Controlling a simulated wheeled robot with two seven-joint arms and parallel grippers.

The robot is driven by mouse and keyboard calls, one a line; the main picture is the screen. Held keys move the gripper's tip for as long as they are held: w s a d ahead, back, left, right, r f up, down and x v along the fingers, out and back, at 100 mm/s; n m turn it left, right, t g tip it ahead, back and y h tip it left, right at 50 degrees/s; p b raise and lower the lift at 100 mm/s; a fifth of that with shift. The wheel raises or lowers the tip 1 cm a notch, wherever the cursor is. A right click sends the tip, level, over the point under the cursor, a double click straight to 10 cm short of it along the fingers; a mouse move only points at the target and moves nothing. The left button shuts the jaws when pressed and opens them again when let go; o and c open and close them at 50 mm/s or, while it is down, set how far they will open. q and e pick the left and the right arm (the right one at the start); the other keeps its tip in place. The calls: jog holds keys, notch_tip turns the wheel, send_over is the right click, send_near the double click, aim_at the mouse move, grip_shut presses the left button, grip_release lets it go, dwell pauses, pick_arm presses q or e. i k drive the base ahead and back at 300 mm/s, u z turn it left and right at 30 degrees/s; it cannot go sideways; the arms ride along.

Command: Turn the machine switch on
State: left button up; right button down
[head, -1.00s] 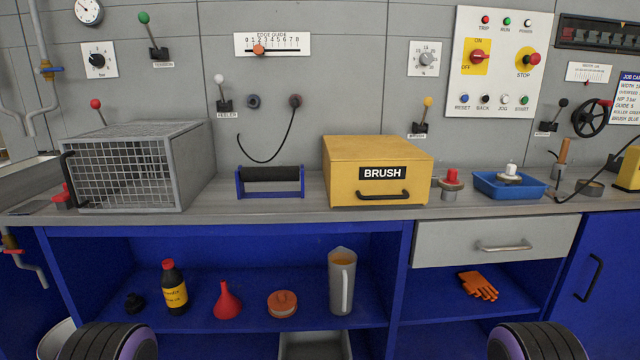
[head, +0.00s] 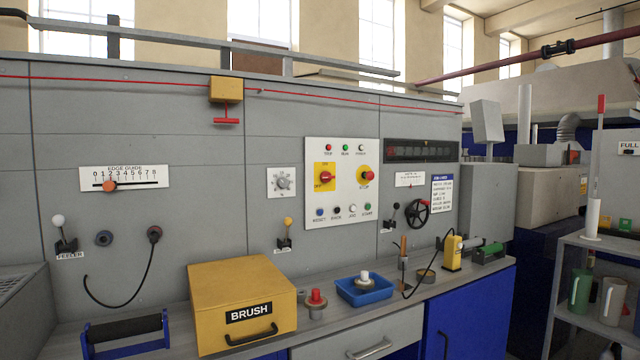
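The machine switch is a red rotary knob (head: 325,178) on a yellow plate marked ON and OFF. It sits at the left of the white control panel (head: 343,215) on the grey wall. The knob's exact pointing direction is too small to tell. Neither of my grippers shows in the head view.
A yellow BRUSH box (head: 243,305), a red-topped part (head: 316,302) and a blue tray (head: 364,290) stand on the counter below the panel. A handwheel (head: 416,213) is right of the panel. A shelf rack (head: 600,290) stands at far right. A red pull handle (head: 227,121) hangs above.

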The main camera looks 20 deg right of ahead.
aim_at(325, 177)
jog(key=k, duration=1.3)
jog(key=z, duration=0.7)
jog(key=i, duration=0.8)
jog(key=z, duration=0.7)
jog(key=i, duration=1.1)
jog(key=u, duration=0.85)
jog(key=i, duration=0.65)
jog(key=u, duration=0.6)
